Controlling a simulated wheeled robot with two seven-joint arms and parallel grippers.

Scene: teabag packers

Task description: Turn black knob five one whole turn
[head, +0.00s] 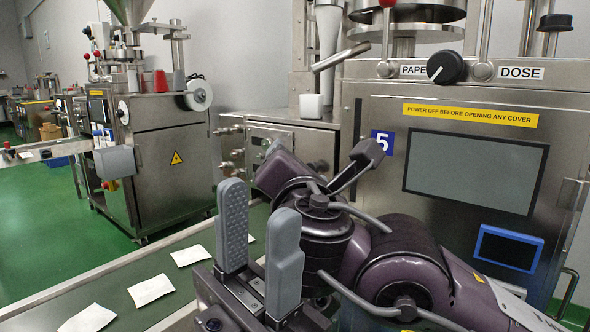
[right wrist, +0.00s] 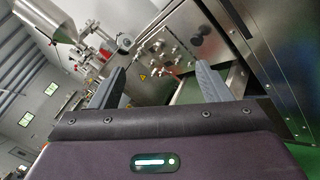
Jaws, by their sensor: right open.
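The black knob (head: 447,67) is on the upper front of the machine marked with a blue 5 (head: 382,142), between the PAPER and DOSE labels. It is round, with a white pointer line toward its lower left. No gripper touches it. I cannot make out the knob in that view.
My right arm crosses in front of the machine's lower part. The screen (head: 475,170), yellow warning strip (head: 470,115) and blue-framed panel (head: 508,248) are below the knob. A conveyor (head: 205,285) with white teabags runs at lower left. Another machine (head: 170,150) stands behind on green floor.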

